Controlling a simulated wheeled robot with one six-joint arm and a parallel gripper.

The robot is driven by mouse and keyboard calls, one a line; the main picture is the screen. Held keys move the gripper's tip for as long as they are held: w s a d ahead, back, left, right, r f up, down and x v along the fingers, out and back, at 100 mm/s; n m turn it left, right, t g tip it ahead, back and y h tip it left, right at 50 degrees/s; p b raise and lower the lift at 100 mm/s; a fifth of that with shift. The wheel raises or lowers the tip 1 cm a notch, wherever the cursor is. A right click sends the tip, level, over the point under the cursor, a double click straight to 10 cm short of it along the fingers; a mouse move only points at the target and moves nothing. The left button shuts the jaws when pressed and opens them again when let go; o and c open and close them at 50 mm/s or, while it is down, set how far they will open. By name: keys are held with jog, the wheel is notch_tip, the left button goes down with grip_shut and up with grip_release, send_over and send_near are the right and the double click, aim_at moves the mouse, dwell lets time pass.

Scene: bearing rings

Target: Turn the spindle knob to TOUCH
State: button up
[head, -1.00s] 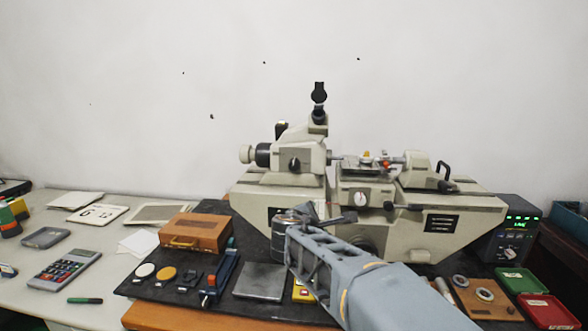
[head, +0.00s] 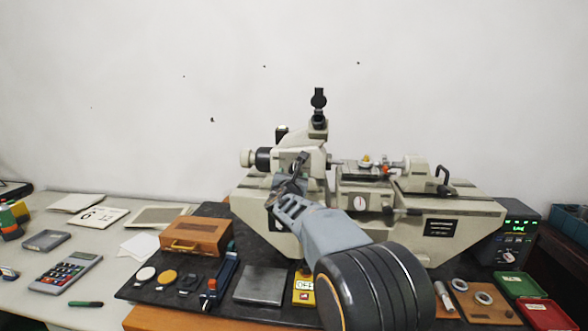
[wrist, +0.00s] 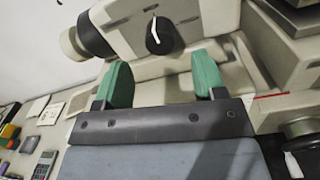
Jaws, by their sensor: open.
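The spindle knob (wrist: 158,36) is black with a white pointer line, on the pale front of the measuring machine (head: 455,205). In the wrist view it sits at top centre, its line pointing roughly up. My gripper (wrist: 163,72) is open and empty, with a green finger on each side below the knob. The knob appears beyond the gap, apart from both fingers. In the head view my gripper and arm cover the knob's area. Lettering around the knob, including TOUCH, is not readable.
A control box (head: 519,226) with green lit text stands at the right. A wooden case (head: 196,236) and small tools lie on the black mat at the left. A dark round handwheel (wrist: 303,140) shows at the wrist view's right edge. The wall behind is bare.

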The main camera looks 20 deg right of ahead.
aim_at(294, 170)
jog(key=shift+p+x, duration=0.7)
jog(key=shift+x, duration=2)
jog(key=shift+c, duration=0.2)
jog(key=c, duration=0.9)
